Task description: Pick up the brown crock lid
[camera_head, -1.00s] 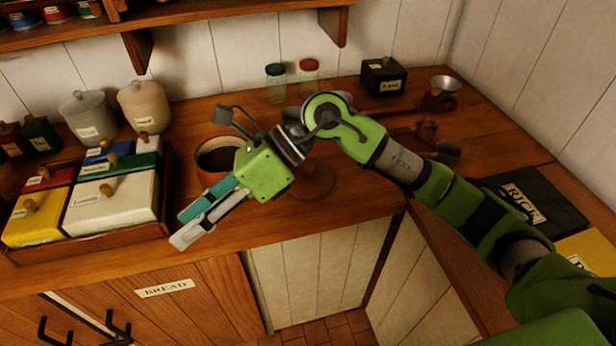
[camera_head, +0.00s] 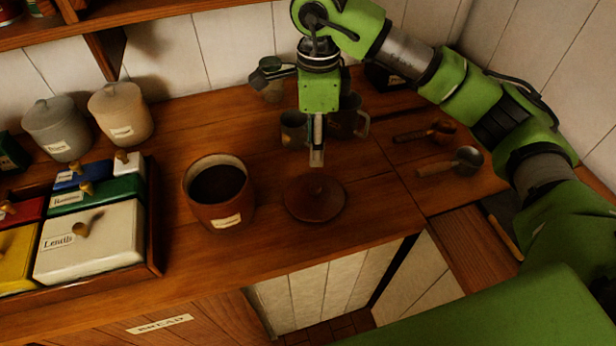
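The brown crock lid (camera_head: 324,208) lies on the wooden counter, a round disc with a small knob on top. The brown crock (camera_head: 216,212) stands open to its left, with dark contents and a label on its front. My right gripper (camera_head: 317,156) points down just above the lid's knob. Its fingers show nearly edge-on, so the gap between them cannot be made out. Whether the fingertips touch the knob cannot be told. My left gripper is not in view.
Mugs (camera_head: 294,130) stand behind my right gripper. Wooden-handled scoops (camera_head: 463,161) lie to the right. A tray of labelled boxes (camera_head: 153,240) and two lidded canisters (camera_head: 120,114) are on the left. The counter's front edge runs just before the lid.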

